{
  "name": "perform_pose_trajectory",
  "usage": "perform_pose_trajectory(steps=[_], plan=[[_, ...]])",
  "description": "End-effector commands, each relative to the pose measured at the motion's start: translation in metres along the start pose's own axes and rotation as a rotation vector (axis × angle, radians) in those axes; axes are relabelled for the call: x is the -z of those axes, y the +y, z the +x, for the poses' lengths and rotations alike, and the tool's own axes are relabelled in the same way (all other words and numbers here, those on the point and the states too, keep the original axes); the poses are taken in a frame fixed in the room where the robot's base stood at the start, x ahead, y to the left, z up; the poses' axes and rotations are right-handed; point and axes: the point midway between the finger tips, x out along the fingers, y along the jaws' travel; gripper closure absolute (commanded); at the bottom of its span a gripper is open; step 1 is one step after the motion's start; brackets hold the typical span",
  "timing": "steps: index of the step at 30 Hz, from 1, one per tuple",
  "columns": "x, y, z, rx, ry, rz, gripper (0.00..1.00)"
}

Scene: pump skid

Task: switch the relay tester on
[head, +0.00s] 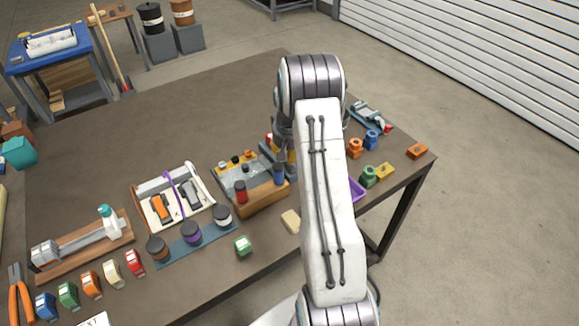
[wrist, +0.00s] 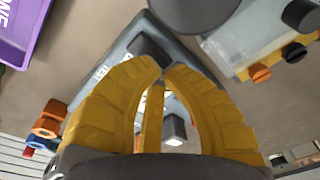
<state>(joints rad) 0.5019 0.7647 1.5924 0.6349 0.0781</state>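The relay tester seems to be the grey-blue box (wrist: 123,50) under my gripper in the wrist view, with partly covered white lettering on its edge. A dark block (wrist: 150,46) stands on it just beyond my fingertips, and a pale square-topped part (wrist: 174,130) shows between my fingers. My gripper (wrist: 162,68) has yellow fingers brought together at the tips, with nothing clearly held. A yellow strip shows between them; I cannot tell what it belongs to. Whether the tips touch the dark block is unclear. In the head view my arm hides most of the gripper and box.
A wooden-sided panel with knobs (head: 262,197) stands close to the left of my gripper in the head view. A purple tray (head: 357,190) and orange, blue and green parts lie to the right. The back left of the table is clear.

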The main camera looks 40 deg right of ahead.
Motion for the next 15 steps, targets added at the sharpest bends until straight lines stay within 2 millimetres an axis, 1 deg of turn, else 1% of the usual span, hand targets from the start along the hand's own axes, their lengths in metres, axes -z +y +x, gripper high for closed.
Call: perform_pose_trajectory(steps=[15], plan=[[-0.0012, 0.0001, 0.0075, 0.000, 0.000, 0.000, 1.00]])
